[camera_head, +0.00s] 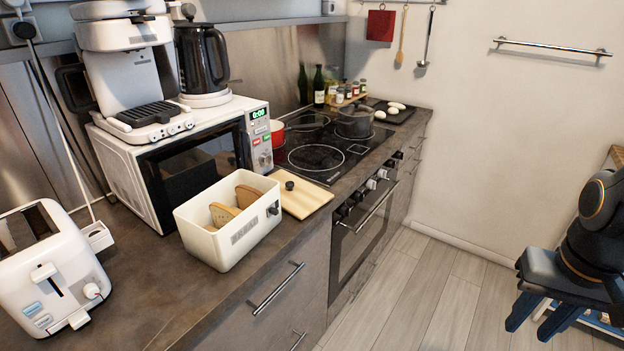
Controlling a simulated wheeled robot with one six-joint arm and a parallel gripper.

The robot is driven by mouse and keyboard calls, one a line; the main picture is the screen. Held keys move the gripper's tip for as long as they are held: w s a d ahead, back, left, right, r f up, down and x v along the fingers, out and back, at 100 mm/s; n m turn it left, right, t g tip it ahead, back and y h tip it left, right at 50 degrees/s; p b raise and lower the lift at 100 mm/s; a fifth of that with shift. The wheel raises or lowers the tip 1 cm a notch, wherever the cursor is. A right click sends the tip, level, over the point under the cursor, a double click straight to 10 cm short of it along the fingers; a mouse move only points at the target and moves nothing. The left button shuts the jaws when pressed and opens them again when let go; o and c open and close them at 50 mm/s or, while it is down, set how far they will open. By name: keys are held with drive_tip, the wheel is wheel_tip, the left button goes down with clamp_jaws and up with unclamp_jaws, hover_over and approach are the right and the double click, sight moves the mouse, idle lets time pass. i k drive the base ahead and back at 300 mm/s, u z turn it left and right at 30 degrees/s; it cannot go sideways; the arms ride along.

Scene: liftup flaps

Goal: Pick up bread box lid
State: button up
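The bread box lid (306,199) is a light wooden board with a small dark round knob. It lies on the counter just right of the bread box, knob up, near the counter's front edge. The bread box (234,242) is white and open at the top, with several bread slices inside. My gripper (540,315) is at the far right, over the floor and well apart from the lid. Its two dark blue fingers point down with a gap between them, and nothing shows in the gap.
A white microwave (188,170) stands behind the bread box, with a coffee machine and dark kettle on top. A white toaster (52,270) is at left. A cooktop (318,157) with a pot lies beyond the lid. Open floor (430,290) separates my gripper from the counter.

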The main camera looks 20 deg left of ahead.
sight(299, 198)
drive_tip(key=u, duration=0.25)
drive_tip(key=i, duration=0.85)
drive_tip(key=u, duration=0.9)
drive_tip(key=i, duration=0.45)
drive_tip(key=u, duration=0.3)
